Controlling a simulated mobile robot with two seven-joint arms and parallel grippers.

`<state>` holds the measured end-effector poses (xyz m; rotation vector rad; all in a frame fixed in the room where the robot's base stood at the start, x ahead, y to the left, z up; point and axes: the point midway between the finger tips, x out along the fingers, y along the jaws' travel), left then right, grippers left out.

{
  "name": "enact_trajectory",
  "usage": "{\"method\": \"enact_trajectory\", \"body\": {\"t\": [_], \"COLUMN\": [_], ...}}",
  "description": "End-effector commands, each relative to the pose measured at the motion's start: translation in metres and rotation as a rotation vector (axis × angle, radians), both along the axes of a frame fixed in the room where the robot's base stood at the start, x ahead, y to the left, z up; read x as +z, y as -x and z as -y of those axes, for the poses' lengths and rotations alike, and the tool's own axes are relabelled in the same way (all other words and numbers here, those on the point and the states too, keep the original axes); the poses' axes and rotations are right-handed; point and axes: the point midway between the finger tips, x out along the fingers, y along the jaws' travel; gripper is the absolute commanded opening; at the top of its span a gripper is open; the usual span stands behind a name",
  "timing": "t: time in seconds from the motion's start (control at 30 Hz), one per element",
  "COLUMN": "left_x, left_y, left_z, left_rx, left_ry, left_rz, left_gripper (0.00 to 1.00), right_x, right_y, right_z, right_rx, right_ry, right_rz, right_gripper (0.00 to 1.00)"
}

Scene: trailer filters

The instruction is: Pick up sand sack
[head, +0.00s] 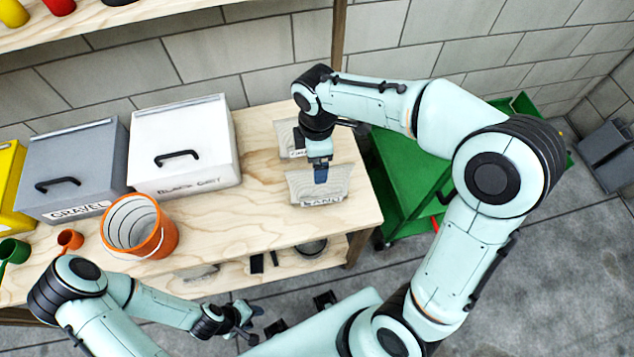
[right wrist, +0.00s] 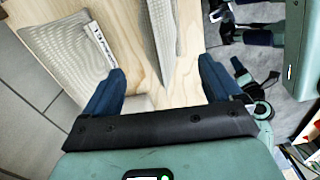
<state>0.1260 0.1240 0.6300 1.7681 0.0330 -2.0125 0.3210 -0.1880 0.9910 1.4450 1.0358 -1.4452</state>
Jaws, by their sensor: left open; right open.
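The sand sack (head: 318,186), light grey-beige and labelled, stands near the right end of the wooden workbench (head: 222,222). My right gripper (head: 321,174) is over its top edge, pointing down. In the right wrist view the sand sack (right wrist: 161,38) shows nearly edge-on between the two open blue fingers (right wrist: 160,88), slightly ahead of them. I cannot tell whether a finger touches it. My left gripper (head: 250,322) is open and empty, low in front of the bench.
A second labelled sack (head: 291,139) stands just behind, toward the wall; it also shows in the right wrist view (right wrist: 65,45). An orange bucket (head: 158,240), a grey gravel bin (head: 72,172) and a white bin (head: 184,146) are left. A green cart (head: 410,175) stands right of the bench.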

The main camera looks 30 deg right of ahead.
Motion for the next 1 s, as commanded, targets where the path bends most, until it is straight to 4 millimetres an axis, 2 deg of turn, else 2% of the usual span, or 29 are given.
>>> {"method": "enact_trajectory", "body": {"t": [0.03, 0.13, 0.47, 0.7, 0.8, 1.0], "left_x": [-0.004, -0.006, -0.008, -0.01, -0.011, -0.011], "left_y": [0.003, 0.004, 0.005, 0.007, 0.007, 0.007], "left_z": [0.0, 0.0, 0.0, 0.0, 0.0, 0.0], "left_rx": [0.0, 0.0, 0.0, 0.001, 0.0, 0.0], "left_ry": [0.0, 0.0, 0.0, 0.0, -0.001, -0.001], "left_rz": [-0.003, -0.006, -0.006, -0.007, -0.008, -0.008], "left_gripper": [0.43, 0.43, 0.43, 0.43, 0.43, 0.43], "right_x": [-0.014, -0.032, -0.06, -0.096, -0.102, -0.103], "right_y": [0.001, 0.001, 0.001, 0.002, 0.002, 0.001], "right_z": [0.0, 0.001, 0.003, 0.007, 0.007, 0.007], "right_rx": [-0.001, -0.001, -0.002, -0.002, -0.002, -0.003], "right_ry": [0.001, 0.0, 0.0, 0.0, -0.001, 0.0], "right_rz": [-0.007, -0.006, -0.002, -0.004, -0.002, 0.0], "right_gripper": [0.92, 0.92, 0.92, 0.92, 0.92, 0.92]}}
